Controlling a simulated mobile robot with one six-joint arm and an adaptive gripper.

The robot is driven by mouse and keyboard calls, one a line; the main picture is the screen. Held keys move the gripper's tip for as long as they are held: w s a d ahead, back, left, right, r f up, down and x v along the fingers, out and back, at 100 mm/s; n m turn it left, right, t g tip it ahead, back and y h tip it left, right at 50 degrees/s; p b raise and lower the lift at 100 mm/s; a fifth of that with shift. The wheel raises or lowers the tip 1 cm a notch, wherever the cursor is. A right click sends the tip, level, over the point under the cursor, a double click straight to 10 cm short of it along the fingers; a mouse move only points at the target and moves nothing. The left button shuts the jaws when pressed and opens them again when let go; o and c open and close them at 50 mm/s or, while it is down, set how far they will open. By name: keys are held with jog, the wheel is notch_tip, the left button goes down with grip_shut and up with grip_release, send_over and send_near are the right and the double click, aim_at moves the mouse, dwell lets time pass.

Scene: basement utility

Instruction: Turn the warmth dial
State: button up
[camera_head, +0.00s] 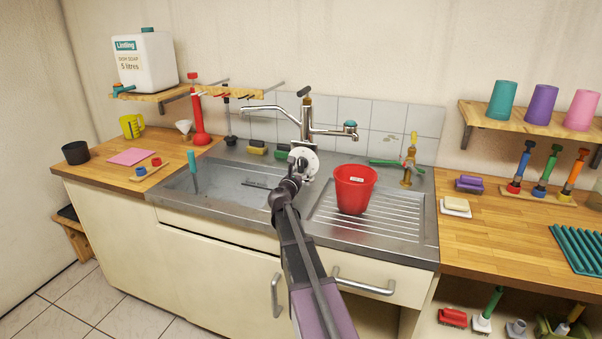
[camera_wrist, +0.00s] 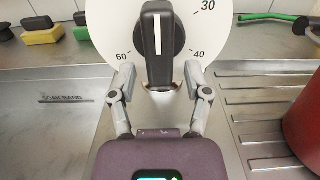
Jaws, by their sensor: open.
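The warmth dial (camera_wrist: 106,19) is a white disc marked 30, 40 and 60, with a black knob (camera_wrist: 157,45) at its middle that bears a white line. In the wrist view the knob stands upright with the line pointing up. In the head view the dial (camera_head: 304,161) shows at the sink's back, below the tap, partly hidden by my arm. My gripper (camera_wrist: 161,78) is open, with one finger on each side of the knob's lower end. I cannot tell whether the fingers touch it. The gripper also shows in the head view (camera_head: 298,172).
A red bucket (camera_head: 354,190) stands on the drainer just right of my gripper. The chrome tap (camera_head: 306,118) rises behind the dial. Sponges (camera_head: 258,148) lie at the back left, and a brass tap (camera_head: 408,165) stands at the right. The sink basin (camera_head: 230,185) is on the left.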

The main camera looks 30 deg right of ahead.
jog(key=v, duration=1.1)
jog(key=shift+s+a, duration=0.15)
jog(key=shift+a, duration=0.05)
jog(key=shift+r, duration=0.1)
